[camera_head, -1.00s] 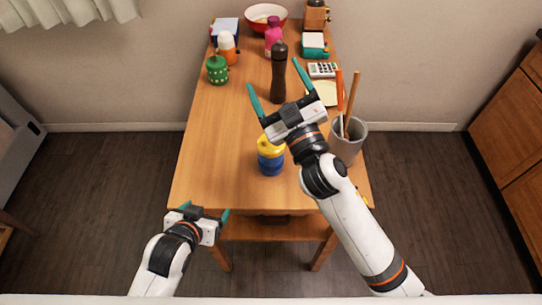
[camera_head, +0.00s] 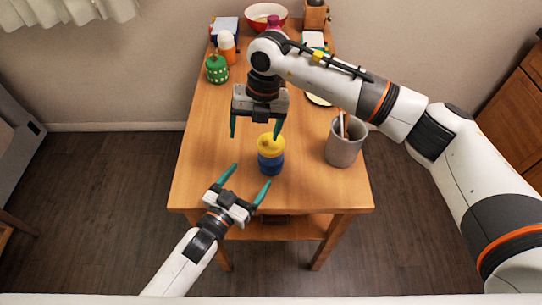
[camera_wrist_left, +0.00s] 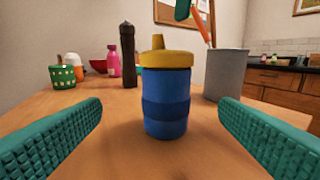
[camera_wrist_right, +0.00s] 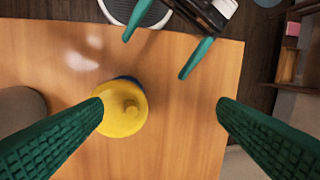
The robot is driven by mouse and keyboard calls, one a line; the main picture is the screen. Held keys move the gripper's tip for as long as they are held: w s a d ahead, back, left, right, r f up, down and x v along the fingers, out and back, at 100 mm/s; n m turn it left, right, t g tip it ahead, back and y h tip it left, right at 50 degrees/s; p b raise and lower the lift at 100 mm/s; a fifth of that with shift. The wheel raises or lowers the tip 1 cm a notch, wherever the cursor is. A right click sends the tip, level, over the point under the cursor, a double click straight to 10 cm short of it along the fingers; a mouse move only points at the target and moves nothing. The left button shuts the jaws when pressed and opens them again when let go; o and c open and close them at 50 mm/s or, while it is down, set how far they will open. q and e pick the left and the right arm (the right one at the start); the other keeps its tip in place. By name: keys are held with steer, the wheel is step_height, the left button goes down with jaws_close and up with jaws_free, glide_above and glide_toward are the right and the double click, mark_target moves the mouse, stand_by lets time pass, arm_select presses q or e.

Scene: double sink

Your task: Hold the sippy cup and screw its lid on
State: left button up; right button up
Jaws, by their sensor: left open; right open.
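The sippy cup (camera_head: 271,161) stands upright on the table, with a blue body (camera_wrist_left: 166,105) and a yellow spouted lid (camera_wrist_left: 166,60) sitting on top. Whether the lid is tight cannot be told. My left gripper (camera_head: 252,176) is open and low in front of the cup; in the left wrist view the cup stands beyond and between its fingers, untouched. My right gripper (camera_head: 255,131) is open, pointing down above and behind the cup. In the right wrist view the lid (camera_wrist_right: 122,109) lies near the left fingertip, off the middle of the opening.
A grey holder (camera_head: 344,143) with sticks stands right of the cup. A green cup (camera_head: 217,69), an orange-and-white bottle (camera_head: 227,47) and a red bowl (camera_head: 266,15) stand farther back. The table left of the cup is clear.

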mark_target(271, 157)
arm_select(q)
steer(key=shift+s+d+r+h, duration=0.1)
steer(key=shift+d+r+h, duration=0.05)
steer(key=shift+d+h, duration=0.2)
arm_select(e)
steer(key=d, duration=0.1)
steer(key=w+d+h, duration=0.1)
steer(key=w+d+r+h, duration=0.1)
steer(key=shift+d+m+t, duration=0.3)
steer(key=shift+m, duration=0.1)
arm_select(q)
steer(key=x, duration=1.2)
steer(key=shift+a, duration=0.1)
